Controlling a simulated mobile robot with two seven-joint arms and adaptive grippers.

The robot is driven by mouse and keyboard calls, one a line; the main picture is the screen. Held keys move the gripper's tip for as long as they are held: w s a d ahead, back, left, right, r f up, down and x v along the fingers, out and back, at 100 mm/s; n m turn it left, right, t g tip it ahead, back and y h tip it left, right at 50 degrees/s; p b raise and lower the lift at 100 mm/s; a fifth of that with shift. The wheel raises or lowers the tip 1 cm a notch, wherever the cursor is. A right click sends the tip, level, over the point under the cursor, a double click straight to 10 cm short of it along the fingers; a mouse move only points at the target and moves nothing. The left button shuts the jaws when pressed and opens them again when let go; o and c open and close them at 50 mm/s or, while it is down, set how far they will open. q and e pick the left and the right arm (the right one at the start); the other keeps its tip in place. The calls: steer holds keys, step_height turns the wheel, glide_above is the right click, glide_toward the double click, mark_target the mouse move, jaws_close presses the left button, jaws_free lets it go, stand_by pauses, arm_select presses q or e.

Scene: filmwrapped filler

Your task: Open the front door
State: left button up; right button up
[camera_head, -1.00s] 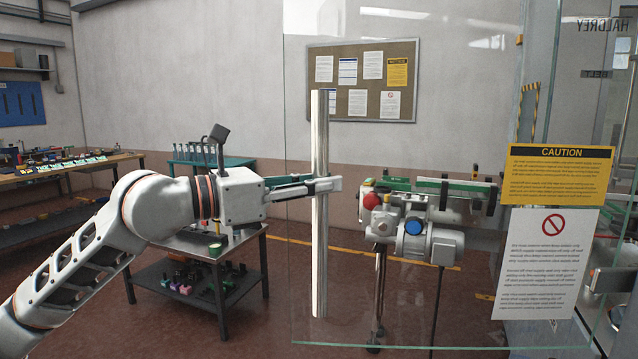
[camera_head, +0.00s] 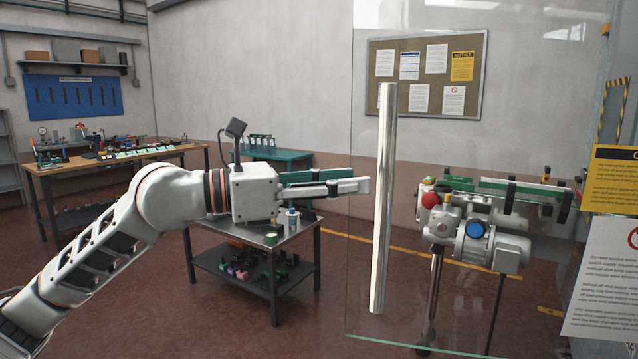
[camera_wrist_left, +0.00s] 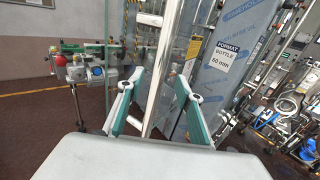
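The front door is a clear glass panel (camera_head: 362,240) with a long vertical metal bar handle (camera_head: 383,200) near its free left edge. A conveyor and motor show through the glass. The handle (camera_wrist_left: 165,65) also shows there, upright beyond and between the fingertips. The door's hinge side is out of view. My right gripper is not in view.
A yellow caution sign (camera_head: 612,180) and a white notice (camera_head: 605,275) are at the right. A small table (camera_head: 262,245) with bottles stands behind my left arm. A workbench (camera_head: 110,165) is at the far left. Open floor (camera_head: 210,320) lies at front left.

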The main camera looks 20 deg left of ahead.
arm_select(q)
steer(key=shift+v, duration=2.25)
steer(key=w+d+f+n+h, duration=0.2)
steer(key=d+f+n+h, duration=0.2)
steer(key=f+n, duration=0.55)
steer(key=w+a+f+n+t+y, duration=0.1)
steer(key=a+f+n+t+y, duration=0.3)
steer(key=f+n, duration=0.7)
steer(key=w+a+f+n+t+y, duration=0.1)
steer(key=f+n+t+y, duration=0.2)
steer(key=f+n+y, duration=0.75)
steer(key=s+d+f+n+g, duration=0.1)
steer(key=s+f, duration=0.5)
steer(key=f, duration=0.6)
steer(key=s+f+n+g, duration=0.4)
steer(key=s+f+n, duration=0.2)
steer(key=f, duration=0.6)
steer(key=s+d+f+n+g, duration=0.1)
steer(key=s+f+n+g, duration=0.2)
steer(key=s+f, duration=0.5)
step_height(320, 180, down, 4)
steer(key=shift+d+r, duration=0.1)
steer(key=shift+d, duration=0.2)
